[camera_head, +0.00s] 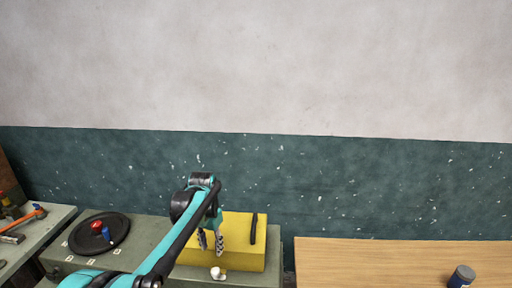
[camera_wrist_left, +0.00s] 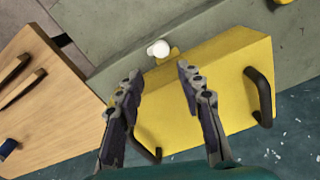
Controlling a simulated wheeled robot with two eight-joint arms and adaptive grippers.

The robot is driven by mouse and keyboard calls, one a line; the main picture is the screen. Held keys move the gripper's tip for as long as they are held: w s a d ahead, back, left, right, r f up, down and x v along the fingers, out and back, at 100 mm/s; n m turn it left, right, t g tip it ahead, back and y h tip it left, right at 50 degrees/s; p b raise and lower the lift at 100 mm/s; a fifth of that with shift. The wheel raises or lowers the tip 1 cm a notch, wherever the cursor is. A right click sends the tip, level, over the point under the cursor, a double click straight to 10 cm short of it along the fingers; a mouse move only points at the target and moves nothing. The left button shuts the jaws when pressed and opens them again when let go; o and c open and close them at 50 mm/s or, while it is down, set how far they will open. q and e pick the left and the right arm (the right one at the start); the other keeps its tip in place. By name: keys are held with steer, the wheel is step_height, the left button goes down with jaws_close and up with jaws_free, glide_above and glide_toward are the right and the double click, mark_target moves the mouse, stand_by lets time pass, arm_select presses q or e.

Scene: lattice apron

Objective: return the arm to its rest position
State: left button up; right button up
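My left arm (camera_head: 178,245), teal and black, comes in from the lower left of the head view. Its gripper (camera_head: 211,246) points down over the left part of a yellow box (camera_head: 241,257). In the left wrist view the two fingers of the gripper (camera_wrist_left: 158,76) are apart with nothing between them. The yellow box (camera_wrist_left: 214,75) lies beyond the fingers there; whether they touch it I cannot tell. A white knob (camera_wrist_left: 158,48) sits at the box's edge, also seen in the head view (camera_head: 217,273). My right gripper is not in view.
The box has a black handle (camera_head: 254,228) and stands on a grey-green bench (camera_head: 150,229). A black round tray (camera_head: 82,246) holds red and blue items. An orange-handled hammer (camera_head: 28,220) lies far left. A wooden table (camera_head: 370,258) with a dark blue jar (camera_head: 461,276) stands right.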

arm_select(q)
steer(key=s+r+n+t+b, duration=0.2)
steer(key=s+r+t, duration=0.15)
steer(key=s, duration=1.05)
steer(key=s+f+n+t, duration=0.1)
steer(key=s+f, duration=0.2)
steer(key=s, duration=0.2)
steer(key=s+f+t+b, duration=0.1)
steer(key=s+f+t, duration=0.1)
steer(key=s, duration=0.4)
steer(key=shift+s+f+n, duration=0.3)
steer(key=shift+f+n, duration=0.1)
steer(key=shift+f, duration=0.1)
